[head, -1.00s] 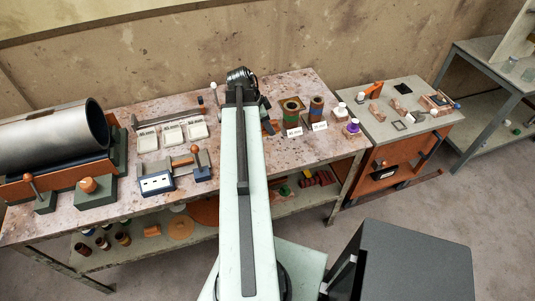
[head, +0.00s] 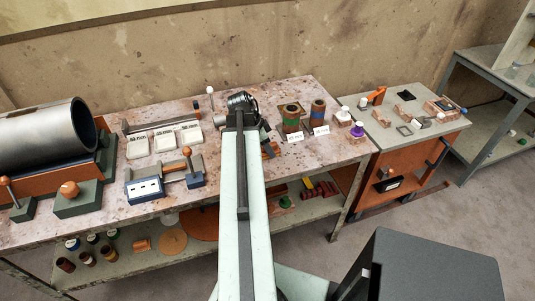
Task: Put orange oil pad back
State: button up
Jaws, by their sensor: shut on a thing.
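My arm reaches out over the bench, and its dark end (head: 242,103) is above the back middle of the bench top. My gripper (head: 262,127) shows only as dark parts beside the arm, mostly hidden by it. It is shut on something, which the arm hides. A small orange-brown piece (head: 270,148) shows just right of the arm near the gripper. I cannot tell whether it is the orange oil pad or whether the gripper touches it.
Two banded cylinders (head: 304,119) stand right of my arm with white label cards. A purple-capped jar (head: 356,129) is near the bench's right end. White blocks (head: 164,139), a blue fixture (head: 146,189) and a large pipe (head: 45,137) lie left. A side table (head: 440,129) holds small parts.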

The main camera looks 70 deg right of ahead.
jog(key=shift+r, duration=0.1)
jog(key=o, duration=1.2)
jog(key=shift+f, duration=0.2)
jog(key=shift+r, duration=0.1)
jog(key=shift+r+p, duration=0.25)
jog(key=shift+p, duration=0.15)
jog(key=p+v, duration=1)
jog(key=v, duration=0.1)
jog(key=shift+a+r+p, duration=0.2)
jog(key=shift+r+p, duration=0.15)
jog(key=shift+w, duration=0.1)
